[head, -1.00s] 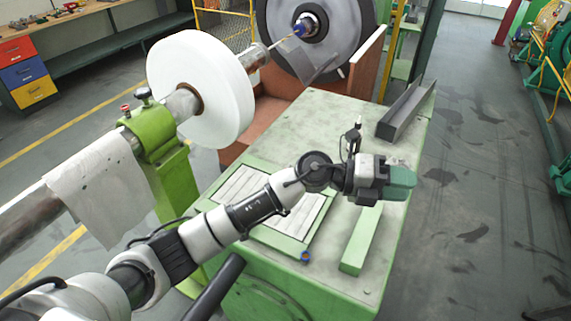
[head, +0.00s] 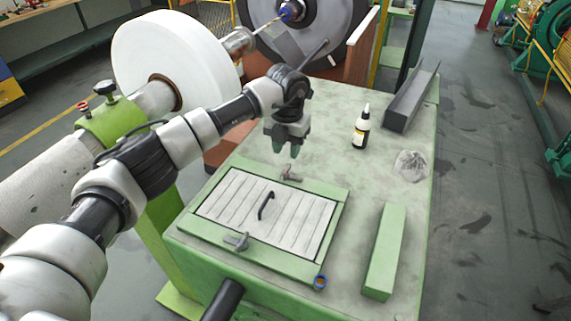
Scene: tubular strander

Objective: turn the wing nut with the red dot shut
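A panel with pale slats and a black handle (head: 266,206) lies in a green frame (head: 342,215) on the green cabinet top. One small grey wing nut (head: 291,174) sits on the far edge of the frame. Another wing nut (head: 237,242) sits on the near edge. I cannot make out a red dot clearly on either. My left gripper (head: 286,152) points down just above the far wing nut, apart from it. Its two greenish fingers have a gap between them and hold nothing. My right gripper is out of view.
A bottle (head: 361,128), a crumpled clear bag (head: 411,165), a grey channel (head: 411,98) and a green bar (head: 385,252) rest on the cabinet top. A blue-rimmed ring (head: 320,282) is at the frame's near corner. A large white roll (head: 165,60) stands left.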

